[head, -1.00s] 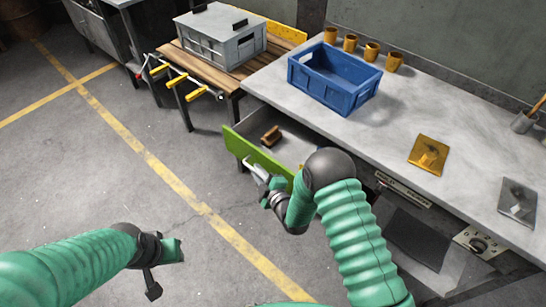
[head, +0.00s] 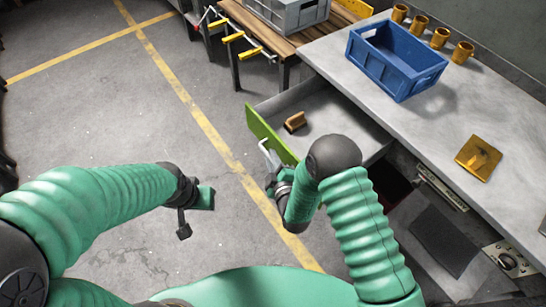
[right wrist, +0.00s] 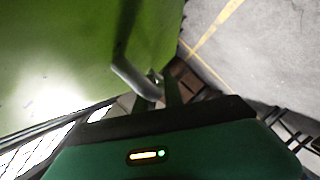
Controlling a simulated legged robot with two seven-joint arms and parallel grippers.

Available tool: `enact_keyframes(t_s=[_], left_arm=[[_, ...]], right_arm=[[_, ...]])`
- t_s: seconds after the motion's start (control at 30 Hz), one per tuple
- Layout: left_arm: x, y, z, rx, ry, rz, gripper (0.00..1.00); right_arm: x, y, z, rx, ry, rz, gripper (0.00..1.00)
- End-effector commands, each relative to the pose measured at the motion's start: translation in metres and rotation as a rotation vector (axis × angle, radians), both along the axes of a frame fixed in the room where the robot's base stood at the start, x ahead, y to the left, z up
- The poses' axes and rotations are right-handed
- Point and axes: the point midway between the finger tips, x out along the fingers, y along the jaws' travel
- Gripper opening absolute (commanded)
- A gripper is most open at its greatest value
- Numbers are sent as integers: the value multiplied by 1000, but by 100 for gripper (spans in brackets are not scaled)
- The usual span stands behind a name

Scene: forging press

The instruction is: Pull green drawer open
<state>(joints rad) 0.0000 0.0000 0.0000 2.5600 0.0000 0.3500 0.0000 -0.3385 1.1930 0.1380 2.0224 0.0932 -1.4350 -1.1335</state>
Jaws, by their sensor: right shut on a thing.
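The green drawer front (head: 254,125) stands out from under the workbench, and the drawer is pulled well open, showing its grey inside (head: 335,112). A pale metal handle (head: 266,152) sits on the front; in the right wrist view the handle (right wrist: 130,77) lies between my fingers against the green panel (right wrist: 60,45). My right gripper (head: 272,180) is shut on the handle; its fingers (right wrist: 158,92) show in the right wrist view. My right forearm hides the drawer's near end. My left gripper (head: 196,213) hangs over the floor, away from the drawer; its jaw gap is unclear.
A brown brush-like block (head: 295,121) lies in the drawer. A blue crate (head: 398,62), several orange cups and a yellow plate (head: 478,158) are on the workbench (head: 425,120). A wooden table (head: 262,27) with a grey crate stands behind. Floor to the left is clear.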

Motion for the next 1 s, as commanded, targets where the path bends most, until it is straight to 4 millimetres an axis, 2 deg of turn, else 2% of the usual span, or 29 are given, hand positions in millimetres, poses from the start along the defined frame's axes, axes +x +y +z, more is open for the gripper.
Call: enact_keyframes(t_s=[0.07, 0.1, 0.17, 0.4, 0.53, 0.67, 1.0], left_arm=[[0, 0, -1, 0, 0, 0, 36], [0, 0, -1, 0, 0, 0, 36], [0, 0, -1, 0, 0, 0, 36], [0, 0, 0, 0, 0, 0, 36], [0, 0, 7, 0, 0, 0, 36], [0, 0, 20, 0, 0, 0, 36], [0, 0, 43, 0, 0, 0, 36]], right_arm=[[-2, -1, -4, -3, 11, 1, 0], [-2, -1, -4, -3, 11, 1, 14], [-2, -1, -4, -3, 10, 1, 22], [-2, 0, -1, -1, 4, 0, 22], [-11, -3, 3, -1, 5, 1, 22], [-39, -12, 11, -3, 7, 3, 22], [-129, -43, 28, -5, 13, 3, 22]])
